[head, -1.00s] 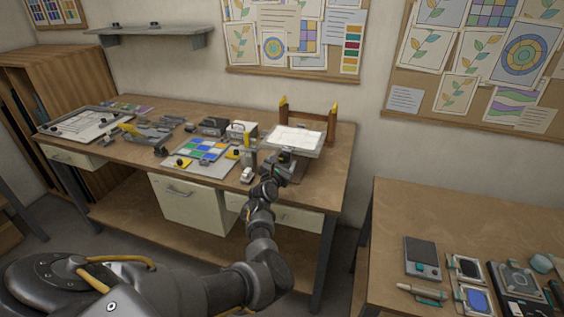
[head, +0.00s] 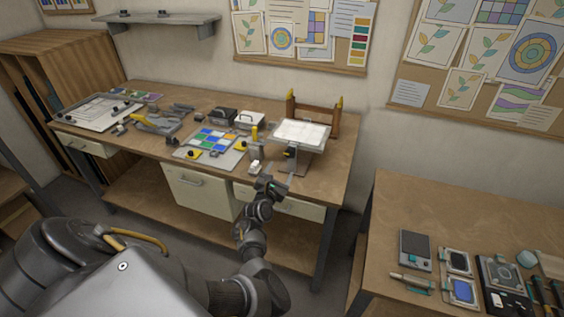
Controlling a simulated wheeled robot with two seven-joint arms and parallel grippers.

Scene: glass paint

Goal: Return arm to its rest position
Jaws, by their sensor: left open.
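My left arm comes in from the lower left of the head view, and its gripper (head: 271,187) is in front of the front edge of the workbench (head: 332,172). The gripper is open, with nothing seen between its fingers. It is apart from the tilted stand with a white sheet (head: 301,133), which stands at the right end of the bench. My right gripper is not in view.
The bench holds a board with coloured glass squares (head: 213,140), a white box (head: 249,120) and a drawing board (head: 98,115). Drawers (head: 203,190) hang under its front. A second table (head: 465,215) with several devices stands at right. Floor shows between the tables.

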